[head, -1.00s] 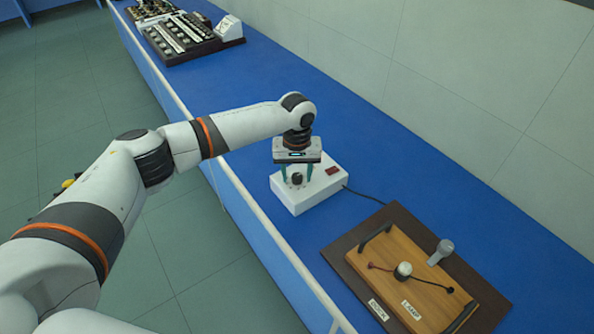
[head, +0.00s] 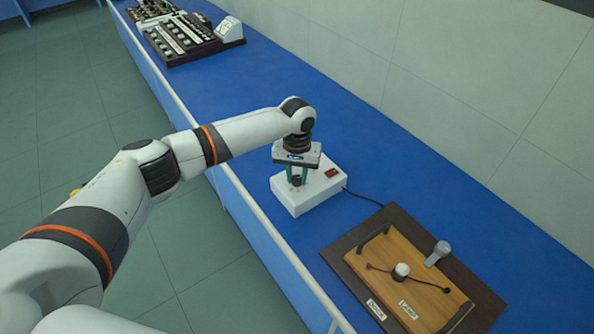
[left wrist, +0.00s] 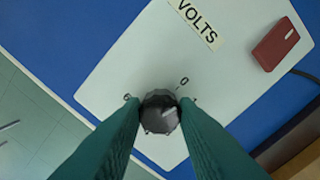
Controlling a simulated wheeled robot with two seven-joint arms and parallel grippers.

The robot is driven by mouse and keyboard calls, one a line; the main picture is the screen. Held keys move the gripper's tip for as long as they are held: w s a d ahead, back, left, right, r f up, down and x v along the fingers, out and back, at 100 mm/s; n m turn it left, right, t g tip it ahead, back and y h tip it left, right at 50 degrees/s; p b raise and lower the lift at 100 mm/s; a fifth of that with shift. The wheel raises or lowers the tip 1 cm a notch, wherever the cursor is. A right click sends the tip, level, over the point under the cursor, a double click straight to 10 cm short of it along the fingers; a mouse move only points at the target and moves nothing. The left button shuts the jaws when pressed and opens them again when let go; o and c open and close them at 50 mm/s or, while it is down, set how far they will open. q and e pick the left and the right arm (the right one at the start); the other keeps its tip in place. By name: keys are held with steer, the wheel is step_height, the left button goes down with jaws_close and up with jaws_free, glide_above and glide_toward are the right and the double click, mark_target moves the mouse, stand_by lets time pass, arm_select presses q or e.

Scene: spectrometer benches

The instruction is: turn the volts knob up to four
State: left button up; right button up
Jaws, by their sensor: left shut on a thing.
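The white supply box (head: 318,198) stands on the blue bench, with a dark round knob (head: 296,182) on its top. In the left wrist view the grey faceted knob (left wrist: 159,114) sits between my fingertips, below the VOLTS label (left wrist: 198,22). A "0" mark (left wrist: 184,82) shows just above and right of the knob. Other scale marks are partly hidden by the fingers. My left gripper (head: 297,177) points down over the box, its green fingers shut on the knob from both sides. The knob's pointer cannot be made out clearly. My right gripper is not in view.
A red switch (head: 332,172) is on the box's top, and a black cable (head: 362,196) leaves its right side. A wooden lamp board (head: 415,280) lies on a dark mat to the right. Key-covered equipment (head: 185,40) stands at the far end. Bench between is clear.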

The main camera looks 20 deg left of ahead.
arm_select(q)
steer(key=m+p, duration=0.1)
steer(key=m, duration=0.1)
steer(key=shift+r+m, duration=0.15)
steer(key=shift+m, duration=0.25)
steer(key=m+p, duration=0.1)
steer(key=m, duration=0.2)
steer(key=shift+m+p, duration=0.3)
steer(key=shift+p, duration=0.1)
steer(key=m, duration=0.3)
steer(key=shift+m+p, duration=0.3)
steer(key=shift+p, duration=0.1)
steer(key=m, duration=0.3)
steer(key=shift+m, duration=0.3)
steer(key=m, duration=0.3)
steer(key=shift+m, duration=0.3)
steer(key=m, duration=0.4)
steer(key=shift+m, duration=0.3)
steer(key=m, duration=0.3)
steer(key=shift+m, duration=0.3)
steer(key=shift+m+b, duration=0.35)
steer(key=shift+m, duration=1.55)
